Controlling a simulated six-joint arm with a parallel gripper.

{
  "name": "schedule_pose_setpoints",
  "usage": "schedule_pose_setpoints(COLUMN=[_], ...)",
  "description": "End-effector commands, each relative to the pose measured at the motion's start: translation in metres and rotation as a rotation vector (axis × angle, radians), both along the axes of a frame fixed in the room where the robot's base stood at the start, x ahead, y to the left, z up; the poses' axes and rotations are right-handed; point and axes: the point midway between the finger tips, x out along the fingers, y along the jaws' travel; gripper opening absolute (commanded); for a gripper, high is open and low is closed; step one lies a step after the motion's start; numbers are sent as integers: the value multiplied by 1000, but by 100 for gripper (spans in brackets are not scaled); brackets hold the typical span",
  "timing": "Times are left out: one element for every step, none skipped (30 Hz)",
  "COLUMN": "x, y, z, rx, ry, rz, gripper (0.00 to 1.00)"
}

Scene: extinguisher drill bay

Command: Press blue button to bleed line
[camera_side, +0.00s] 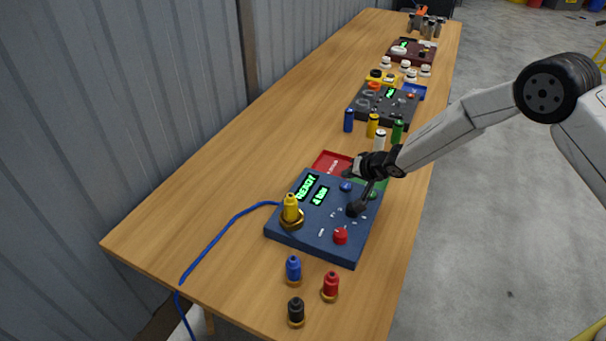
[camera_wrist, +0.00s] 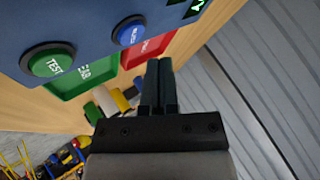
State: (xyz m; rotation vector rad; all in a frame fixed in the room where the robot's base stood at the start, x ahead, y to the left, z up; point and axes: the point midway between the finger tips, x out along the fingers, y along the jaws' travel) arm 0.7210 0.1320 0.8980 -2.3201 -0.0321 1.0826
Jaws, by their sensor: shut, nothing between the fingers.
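The blue control panel (camera_side: 315,240) lies on the wooden table with a lit display reading READY. Its round blue button (camera_side: 346,187) is near the panel's far edge and also shows in the wrist view (camera_wrist: 130,32), with a label too small to read surely. My gripper (camera_side: 348,174) is shut and empty, close to the blue button in the side view. In the wrist view my closed fingertips (camera_wrist: 160,64) are right of and below the button, apart from it in the picture. Whether they touch the panel cannot be told.
A green TEST button (camera_wrist: 48,62) is beside the blue one. A red button (camera_side: 341,236) and a brass-based yellow fitting (camera_side: 291,211) with a blue hose are on the panel.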

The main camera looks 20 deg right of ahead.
Motion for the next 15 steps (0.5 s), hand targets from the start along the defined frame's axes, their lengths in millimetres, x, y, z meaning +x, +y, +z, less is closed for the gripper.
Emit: schedule_pose_setpoints(x=[0,0,0,0,0,0,0,0,0,0,0,0,0,0,0], y=[0,0,0,0,0,0,0,0,0,0,0,0,0,0,0], z=[-4,-6,-8,-9,-10,-11,-12,-12,-13,-13,-13,-13,-13,-13,-13], rx=[1,0,0,0,0,0,0,0,0,0,0,0,0,0,0], ry=[0,0,1,1,1,1,1,1,1,1,0,0,0,0,0], rz=[-1,0,1,1,1,1,1,1,1,1,0,0,0,0,0], gripper=[0,0,0,0,0,0,0,0,0,0,0,0,0,0,0])
